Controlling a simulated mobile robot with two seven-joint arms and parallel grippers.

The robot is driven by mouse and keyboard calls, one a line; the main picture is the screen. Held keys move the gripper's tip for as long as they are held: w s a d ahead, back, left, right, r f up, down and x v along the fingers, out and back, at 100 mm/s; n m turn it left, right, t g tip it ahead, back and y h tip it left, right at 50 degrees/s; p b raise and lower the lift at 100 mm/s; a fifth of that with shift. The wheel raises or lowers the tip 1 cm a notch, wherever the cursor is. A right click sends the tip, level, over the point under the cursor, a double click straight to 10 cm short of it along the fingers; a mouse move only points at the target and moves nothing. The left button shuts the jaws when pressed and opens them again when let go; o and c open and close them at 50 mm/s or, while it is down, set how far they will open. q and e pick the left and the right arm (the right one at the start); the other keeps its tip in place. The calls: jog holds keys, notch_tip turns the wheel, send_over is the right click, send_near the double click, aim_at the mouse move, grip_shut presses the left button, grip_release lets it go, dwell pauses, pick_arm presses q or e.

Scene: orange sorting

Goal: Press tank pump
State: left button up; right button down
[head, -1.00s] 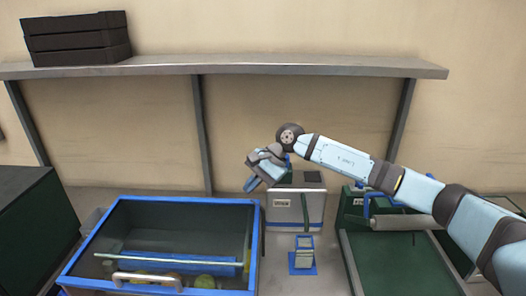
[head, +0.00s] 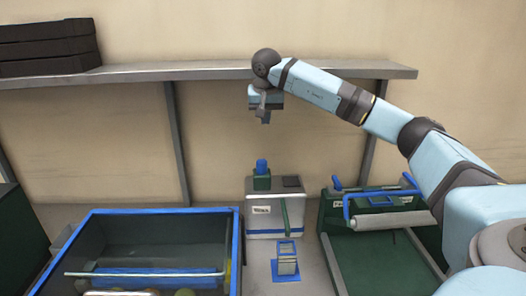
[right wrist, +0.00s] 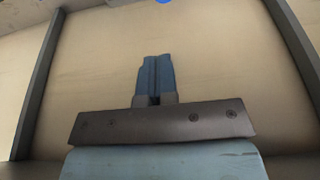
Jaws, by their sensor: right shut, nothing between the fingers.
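My right gripper (head: 265,120) is shut and empty, pointing down above the pump with a clear gap. In the right wrist view its blue fingers (right wrist: 155,68) are together with nothing between them. A small blue patch shows at that view's top edge; I cannot tell what it is. My left gripper is not in view.
A metal shelf (head: 210,73) runs along the wall behind my right arm, with black crates (head: 45,50) at its left. A blue-rimmed bin (head: 236,250) stands front left. A small blue stand (head: 286,262) is before the tank. A green machine with a roller (head: 390,221) stands right.

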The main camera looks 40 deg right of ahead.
jog(key=p, duration=0.2)
send_near(264, 162)
jog(key=f, duration=0.1)
jog(key=w+d+f, duration=0.1)
jog(key=f, duration=0.1)
jog(key=w+d+f, duration=0.1)
jog(key=f, duration=0.1)
jog(key=shift+w+d, duration=0.1)
jog(key=shift+w, duration=0.1)
jog(key=shift+f, duration=0.8)
notch_tip(264, 162, down, 4)
jog(key=shift+r+b, duration=0.2)
jog(key=shift+b, duration=0.6)
jog(key=shift+r, duration=0.15)
jog(key=b+v, duration=0.1)
jog(key=v, duration=1.2)
jog(key=shift+r, duration=0.4)
jog(key=shift+s, duration=0.1)
